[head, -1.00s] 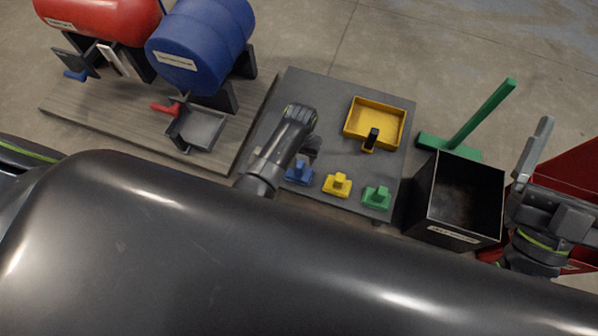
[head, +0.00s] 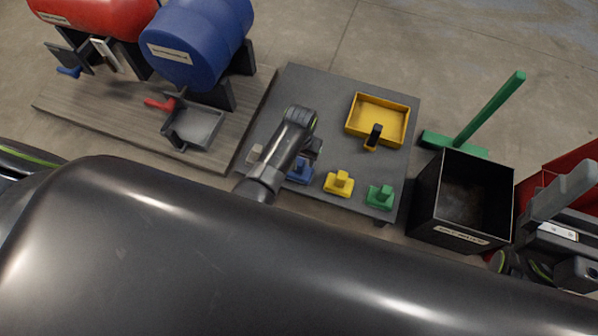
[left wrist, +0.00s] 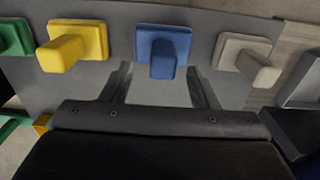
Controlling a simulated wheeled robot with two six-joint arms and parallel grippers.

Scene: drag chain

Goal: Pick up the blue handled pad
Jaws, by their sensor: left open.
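The blue handled pad (head: 300,171) sits on the grey table, partly hidden by my left arm in the head view. In the left wrist view the blue pad (left wrist: 163,52) is upright, with its block handle facing the camera. My left gripper (left wrist: 158,84) is open and empty. Its two fingers point toward the blue pad, one on each side of its handle in the picture; I cannot tell the remaining gap. In the head view my left gripper (head: 312,149) is just above the pad, mostly hidden by its wrist. My right gripper (head: 562,215) is at the right edge, its jaws unclear.
A yellow pad (head: 339,183) and green pad (head: 380,197) stand right of the blue one; a beige pad (head: 255,153) is left. A yellow tray (head: 378,101) lies behind on the table (head: 330,88). A black bin (head: 462,200) stands to the right.

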